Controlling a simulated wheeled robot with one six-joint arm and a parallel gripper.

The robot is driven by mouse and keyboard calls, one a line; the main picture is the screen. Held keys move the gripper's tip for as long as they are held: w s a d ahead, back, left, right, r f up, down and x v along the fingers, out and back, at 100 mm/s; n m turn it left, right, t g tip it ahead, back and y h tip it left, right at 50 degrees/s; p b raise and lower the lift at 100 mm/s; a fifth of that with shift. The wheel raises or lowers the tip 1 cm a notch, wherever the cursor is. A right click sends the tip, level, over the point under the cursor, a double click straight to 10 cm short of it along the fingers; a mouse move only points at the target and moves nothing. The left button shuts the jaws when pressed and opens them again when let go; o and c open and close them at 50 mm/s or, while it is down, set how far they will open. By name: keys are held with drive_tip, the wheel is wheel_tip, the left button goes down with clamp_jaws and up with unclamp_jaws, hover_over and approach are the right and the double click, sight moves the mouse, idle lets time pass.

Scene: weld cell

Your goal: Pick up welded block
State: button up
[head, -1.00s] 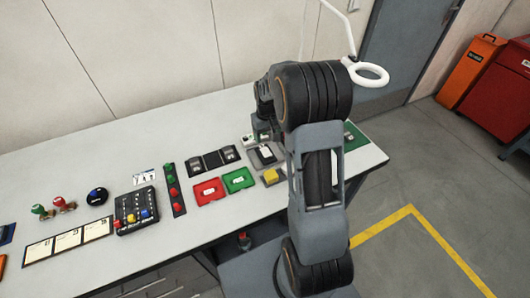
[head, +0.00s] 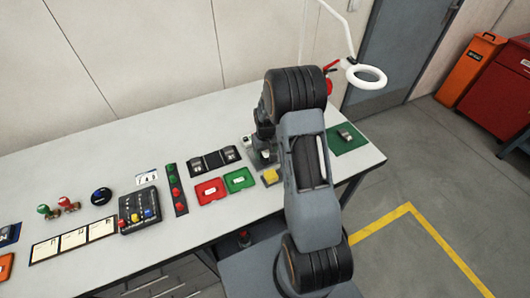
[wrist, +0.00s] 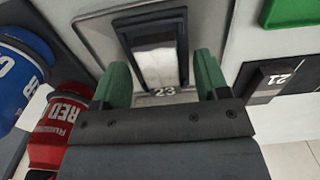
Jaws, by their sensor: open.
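A dark rectangular block with a pale metal top strip (wrist: 158,68) sits on a grey plate (wrist: 97,27) in the wrist view, by a label "23". It may be the welded block. My gripper (wrist: 162,84) is open, its green fingers apart on either side of the block's near end. I cannot tell whether they touch it. In the head view my gripper (head: 264,157) is over the bench behind the yellow block, partly hidden by my arm. Another grey block (head: 346,133) lies on a green mat (head: 349,146) at the right end of the bench.
Red (wrist: 70,130) and blue (wrist: 22,75) cylindrical items stand close on the wrist view's left; a block marked "21" (wrist: 272,80) is on the right. A white ring lamp (head: 366,77) hangs behind.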

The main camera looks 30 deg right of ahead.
drive_tip(key=shift+c, duration=0.2)
drive_tip(key=c, duration=1.2)
drive_tip(key=shift+o, duration=0.2)
drive_tip(key=shift+r, duration=0.1)
